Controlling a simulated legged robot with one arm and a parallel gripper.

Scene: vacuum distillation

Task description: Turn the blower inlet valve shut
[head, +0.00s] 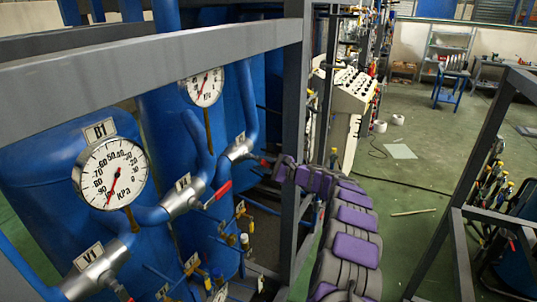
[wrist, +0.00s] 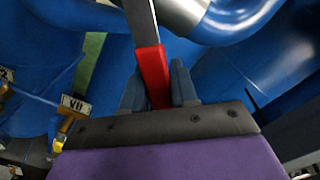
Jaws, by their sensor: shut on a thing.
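My gripper (wrist: 158,88) is shut on the red lever handle (wrist: 152,70) in the wrist view, with one blue-grey finger on each side. The handle's bare metal part runs up towards a silver valve body (wrist: 183,14) on a blue pipe. In the head view, my gripper (head: 277,168) is at the far valve (head: 238,149), right of its body, and mostly covers its handle. A nearer valve (head: 182,201) has a red handle (head: 217,195) slanting up to the right. Which valve is the blower inlet cannot be read from a label.
A grey frame beam (head: 150,62) crosses above the pipes, and a grey post (head: 295,130) stands close to my arm. A gauge marked B1 (head: 110,173) and a second gauge (head: 204,87) are at left. Small tagged valves (head: 245,242) sit below.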

